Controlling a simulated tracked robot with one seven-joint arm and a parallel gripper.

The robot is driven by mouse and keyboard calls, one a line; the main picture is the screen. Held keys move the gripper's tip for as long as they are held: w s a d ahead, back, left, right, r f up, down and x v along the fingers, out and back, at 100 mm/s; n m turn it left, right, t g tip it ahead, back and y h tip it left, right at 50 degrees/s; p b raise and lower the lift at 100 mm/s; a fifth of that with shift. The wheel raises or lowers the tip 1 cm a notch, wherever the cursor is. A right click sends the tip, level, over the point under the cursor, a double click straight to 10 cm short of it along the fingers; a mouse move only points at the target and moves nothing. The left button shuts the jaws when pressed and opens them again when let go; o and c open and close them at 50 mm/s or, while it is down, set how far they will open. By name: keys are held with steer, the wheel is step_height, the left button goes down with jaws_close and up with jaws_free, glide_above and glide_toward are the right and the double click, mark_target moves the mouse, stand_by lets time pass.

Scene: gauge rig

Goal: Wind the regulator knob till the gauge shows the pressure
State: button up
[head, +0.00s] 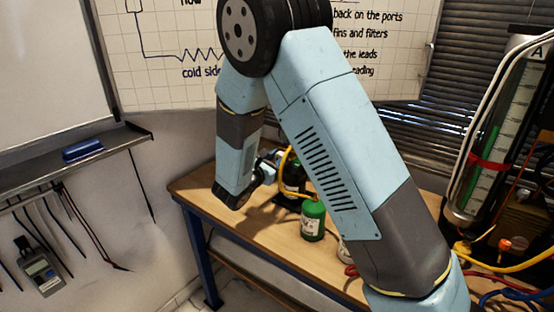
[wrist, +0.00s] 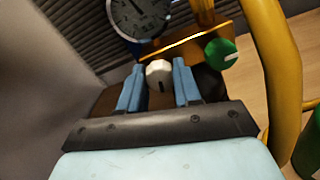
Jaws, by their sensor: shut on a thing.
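In the wrist view, my gripper (wrist: 158,84) has its two blue fingers on either side of a pale round knob (wrist: 157,72) with a dark mark, and is shut on it. A green knob (wrist: 221,52) with a white mark sits to the right, apart from the fingers. In the head view, my arm hides most of the rig, and the gauge cannot be made out.
A yellow hose (wrist: 273,50) curves close by on the right of my gripper. In the head view, a green bottle (head: 312,220) stands on the wooden bench (head: 265,232). A tall glass column (head: 490,150) and hoses stand at the right. The bench's left part is clear.

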steer(key=shift+n, duration=0.4)
steer(key=o, duration=1)
steer(key=shift+o, duration=0.2)
steer(key=v, duration=1.3)
steer(key=shift+s+a, duration=0.25)
steer(key=shift+s, duration=0.05)
